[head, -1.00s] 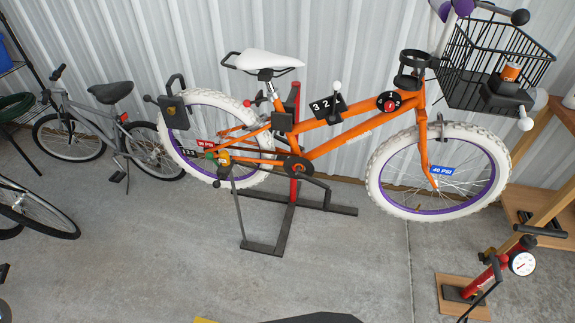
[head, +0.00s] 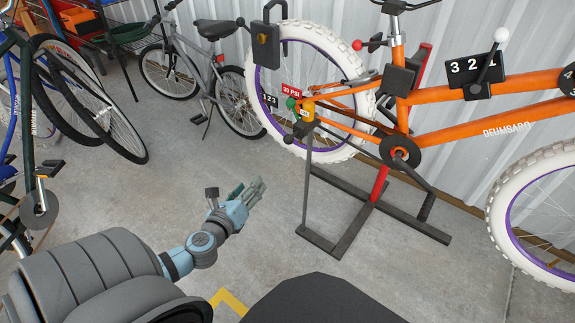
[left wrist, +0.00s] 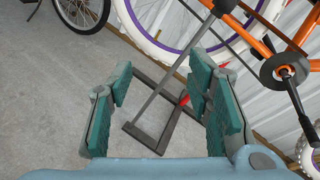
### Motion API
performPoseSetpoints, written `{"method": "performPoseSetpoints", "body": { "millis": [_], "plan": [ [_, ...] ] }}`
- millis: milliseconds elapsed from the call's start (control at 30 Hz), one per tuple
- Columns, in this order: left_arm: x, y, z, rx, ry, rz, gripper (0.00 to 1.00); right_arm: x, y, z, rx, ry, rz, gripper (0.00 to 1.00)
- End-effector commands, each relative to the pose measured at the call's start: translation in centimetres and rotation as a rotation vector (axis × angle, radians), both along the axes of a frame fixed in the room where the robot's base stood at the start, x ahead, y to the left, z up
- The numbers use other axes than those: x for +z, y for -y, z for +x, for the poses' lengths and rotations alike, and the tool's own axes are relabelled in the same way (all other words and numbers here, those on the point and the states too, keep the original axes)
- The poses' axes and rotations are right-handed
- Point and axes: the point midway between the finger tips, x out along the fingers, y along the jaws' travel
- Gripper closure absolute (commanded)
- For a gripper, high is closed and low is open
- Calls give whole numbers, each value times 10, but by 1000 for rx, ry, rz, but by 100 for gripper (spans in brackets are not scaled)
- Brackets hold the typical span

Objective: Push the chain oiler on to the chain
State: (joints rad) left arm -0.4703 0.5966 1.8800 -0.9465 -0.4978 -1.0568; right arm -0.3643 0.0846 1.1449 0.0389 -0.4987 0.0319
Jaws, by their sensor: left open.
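An orange bike with white tyres hangs on a black and red stand (head: 335,235). At its rear hub is a small orange-yellow part (head: 308,112) with green and black pieces beside it; it looks like the chain oiler, but I cannot be sure. The chain runs forward from there to the dark chainring (head: 400,152) and is hard to make out. My left gripper (head: 250,192) is open and empty, below and left of the rear hub, apart from the bike. In the left wrist view its teal fingers (left wrist: 160,85) are spread, with the stand behind them. My right gripper is not in view.
A grey bicycle (head: 205,75) stands behind on the left, and a dark wheel (head: 88,100) and a blue bike (head: 12,110) are at the far left. A black box with a shackle (head: 266,48) is at the rear tyre. Grey floor (head: 170,175) is clear between.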

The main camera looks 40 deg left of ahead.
Motion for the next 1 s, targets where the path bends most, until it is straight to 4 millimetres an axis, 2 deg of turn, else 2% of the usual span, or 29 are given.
{"method": "performPoseSetpoints", "body": {
  "millis": [33,100,233,367,600,700,833,1000],
  "plan": [
    [6,13,8,-66,49,129,54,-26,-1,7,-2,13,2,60],
    [35,28,14,-124,104,268,54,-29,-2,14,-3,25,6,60],
    [58,35,24,-150,138,353,54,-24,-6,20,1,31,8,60],
    [62,29,51,-147,140,350,54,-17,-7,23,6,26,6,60],
    [61,13,119,-144,138,343,54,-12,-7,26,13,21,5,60],
    [61,8,138,-145,135,344,54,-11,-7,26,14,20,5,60],
    [61,6,152,-147,135,345,54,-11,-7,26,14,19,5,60],
    [61,5,156,-149,135,345,54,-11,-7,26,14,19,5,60]
  ]
}}
